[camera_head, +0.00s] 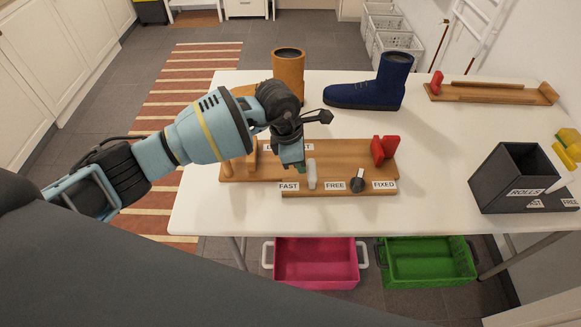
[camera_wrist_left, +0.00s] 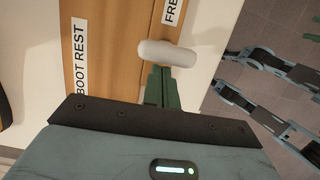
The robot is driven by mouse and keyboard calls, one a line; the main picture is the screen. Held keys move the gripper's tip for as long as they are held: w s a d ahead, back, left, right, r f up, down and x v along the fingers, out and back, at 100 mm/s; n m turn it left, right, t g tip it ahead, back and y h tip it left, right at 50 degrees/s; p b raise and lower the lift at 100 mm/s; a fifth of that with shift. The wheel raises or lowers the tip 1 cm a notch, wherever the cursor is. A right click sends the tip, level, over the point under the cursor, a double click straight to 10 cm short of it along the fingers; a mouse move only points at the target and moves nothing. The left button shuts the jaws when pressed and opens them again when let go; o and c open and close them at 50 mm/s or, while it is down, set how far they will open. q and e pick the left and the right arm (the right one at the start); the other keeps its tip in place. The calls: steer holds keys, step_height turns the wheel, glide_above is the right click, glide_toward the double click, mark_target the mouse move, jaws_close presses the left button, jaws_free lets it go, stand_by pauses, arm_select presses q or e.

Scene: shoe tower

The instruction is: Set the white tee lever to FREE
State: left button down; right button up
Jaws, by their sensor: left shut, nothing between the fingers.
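The white tee lever (camera_head: 311,174) stands on the front strip of the wooden board (camera_head: 345,160), between the FAST label (camera_head: 288,187) and the FREE label (camera_head: 335,186). My left gripper (camera_head: 298,166) points down just left of the lever, shut and empty. In the left wrist view the lever's rounded white bar (camera_wrist_left: 166,53) lies right at the tips of the dark green fingers (camera_wrist_left: 159,86); I cannot tell whether they touch. Part of the FREE label (camera_wrist_left: 173,10) shows beyond the bar.
A dark knob (camera_head: 357,182) stands between FREE and the FIXED label (camera_head: 384,185). Red pieces (camera_head: 384,148) stand at the board's right end. A brown boot (camera_head: 289,68) and a blue boot (camera_head: 374,88) stand behind. A dark box (camera_head: 513,175) is at right.

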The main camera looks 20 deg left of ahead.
arm_select(q)
steer(key=shift+w+d+r+y, duration=0.25)
steer(key=shift+w+d+y, duration=0.15)
steer(key=shift+d+y, duration=0.4)
steer(key=shift+w+d+g+y, duration=0.15)
steer(key=shift+d+g+y, duration=0.35)
steer(key=shift+y, duration=0.3)
steer(key=shift+w+d+f+b, duration=0.1)
steer(key=shift+d+b, duration=0.25)
steer(key=shift+d, duration=0.2)
steer(key=shift+w+d, duration=0.1)
steer(key=shift+d, duration=0.3)
arm_select(e)
steer(key=shift+w+f, duration=0.15)
steer(key=shift+f, duration=0.1)
arm_select(q)
steer(key=shift+d, duration=0.1)
